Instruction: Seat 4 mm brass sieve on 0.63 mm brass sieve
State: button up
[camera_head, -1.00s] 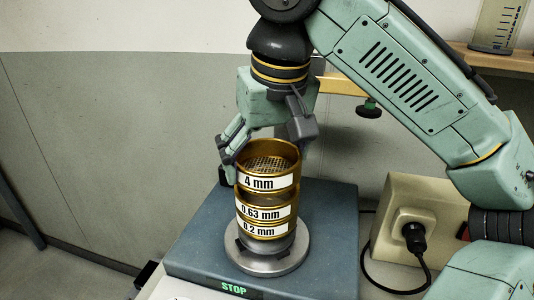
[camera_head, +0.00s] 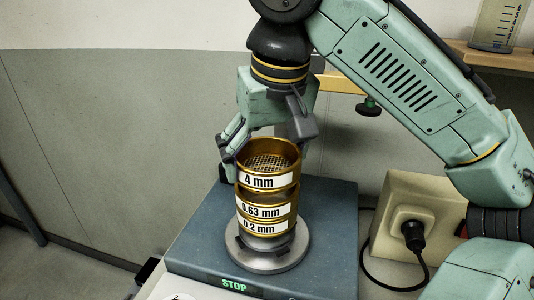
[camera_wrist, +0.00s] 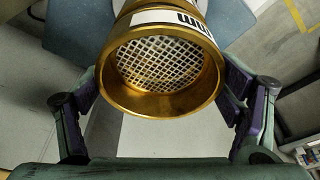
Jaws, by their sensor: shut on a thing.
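The 4 mm brass sieve (camera_head: 267,182) is upright, its mesh and rim showing at the top of the column. My gripper (camera_head: 266,148) is shut on it from above, a finger on either side. In the wrist view the 4 mm sieve's mesh and gold wall (camera_wrist: 165,101) fill the space between the fingers. The 0.63 mm brass sieve (camera_head: 264,211) is directly below, roughly in line. The label spacing looks wide here, but I cannot tell whether the two sieves touch. The 0.2 mm sieve (camera_head: 264,229) is under the 0.63 mm sieve.
The stack stands on a round metal plate (camera_head: 268,258) on a blue-grey shaker (camera_head: 330,240) with a STOP display. A beige socket box (camera_head: 405,215) with a plugged black cable is at right. A shelf (camera_head: 480,55) with a graduated vessel is behind my arm.

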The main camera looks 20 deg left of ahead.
jog(key=shift+f+b, duration=0.65)
jog(key=shift+f, duration=0.4)
jog(key=o, duration=1.2)
jog(key=shift+c, duration=0.2)
jog(key=v, duration=1.2)
jog(key=shift+w+r, duration=0.1)
